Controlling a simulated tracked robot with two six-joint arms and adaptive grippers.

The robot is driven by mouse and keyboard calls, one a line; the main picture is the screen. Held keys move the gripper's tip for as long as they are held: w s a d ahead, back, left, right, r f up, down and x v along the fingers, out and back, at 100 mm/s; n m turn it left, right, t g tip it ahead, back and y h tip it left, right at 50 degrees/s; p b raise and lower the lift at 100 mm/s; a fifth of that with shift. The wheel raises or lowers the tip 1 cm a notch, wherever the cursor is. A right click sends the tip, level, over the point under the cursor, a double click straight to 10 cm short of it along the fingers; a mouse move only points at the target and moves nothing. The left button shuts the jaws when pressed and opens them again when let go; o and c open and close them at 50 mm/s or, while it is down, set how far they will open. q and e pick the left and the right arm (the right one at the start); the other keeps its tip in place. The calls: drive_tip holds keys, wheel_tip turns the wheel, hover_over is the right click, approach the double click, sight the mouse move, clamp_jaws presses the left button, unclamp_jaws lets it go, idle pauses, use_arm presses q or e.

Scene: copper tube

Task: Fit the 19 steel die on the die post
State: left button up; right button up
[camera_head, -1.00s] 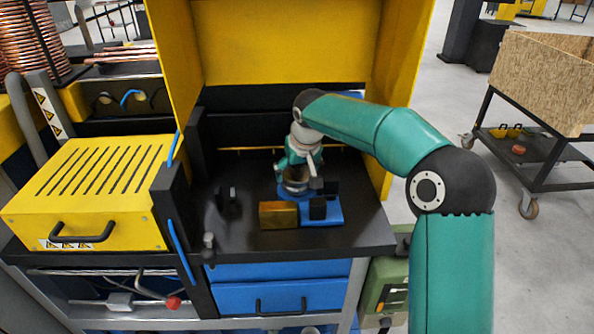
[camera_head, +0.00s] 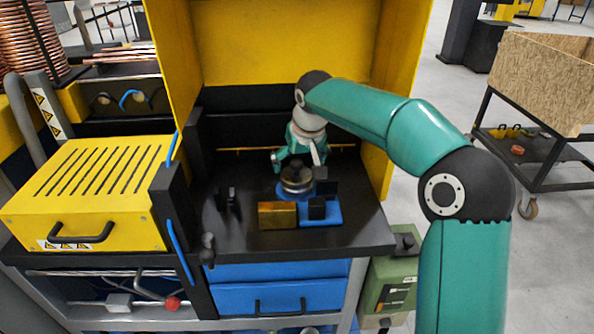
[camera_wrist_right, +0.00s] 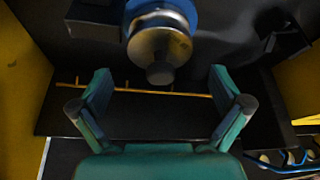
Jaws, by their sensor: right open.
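A round steel piece (camera_head: 297,187), which looks like the die, sits on a blue base (camera_head: 281,194) inside the yellow-sided bay. A dark post (camera_head: 296,172) stands up at its middle, with the steel apparently around it. In the right wrist view the steel piece (camera_wrist_right: 160,38) shows from above, with the dark post end (camera_wrist_right: 160,73) toward my fingers. Its number cannot be read, and I cannot tell how fully it is seated. My right gripper (camera_wrist_right: 160,80) is open and empty, just behind and above the post, touching nothing visible. My left gripper is not in view.
A brass block (camera_head: 277,215) and black blocks (camera_head: 317,208) stand just in front of the steel piece. A dark fixture (camera_head: 228,200) stands to the left. Yellow side panels (camera_head: 175,70) flank the bay. The front of the dark worktop (camera_head: 300,242) is clear.

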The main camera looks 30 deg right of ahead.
drive_tip(key=v, duration=0.7)
drive_tip(key=shift+r, duration=0.25)
